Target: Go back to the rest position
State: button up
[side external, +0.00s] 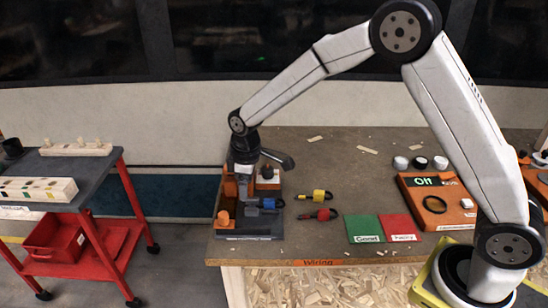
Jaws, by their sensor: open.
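My gripper (244,178) is open at the end of my white arm. It points down over a dark fixture (250,237) with orange parts at the left end of the workbench. The fingertips are small and partly lost against the fixture, so I cannot tell whether they touch anything. A blue part with a dark cable (268,203) lies at the fixture, just below and right of my gripper.
A yellow connector (318,194) and a red connector (322,214) lie to the right. Beyond are a green pad (363,229), a red pad (400,228) and an orange panel (455,213) reading "Off". A red cart (80,250) stands left. The bench (335,160) behind is mostly clear.

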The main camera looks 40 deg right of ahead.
jog(key=s+d+r+m+t, duration=0.1)
jog(key=s+d+m, duration=0.3)
jog(key=s, duration=0.6)
jog(key=s+d+r+m, duration=0.1)
jog(key=s+d+m, duration=0.2)
jog(key=s, duration=0.7)
jog(key=shift+s+d+r+m+t, duration=0.25)
jog(key=shift+d+m+t, duration=0.15)
jog(key=shift+d, duration=0.45)
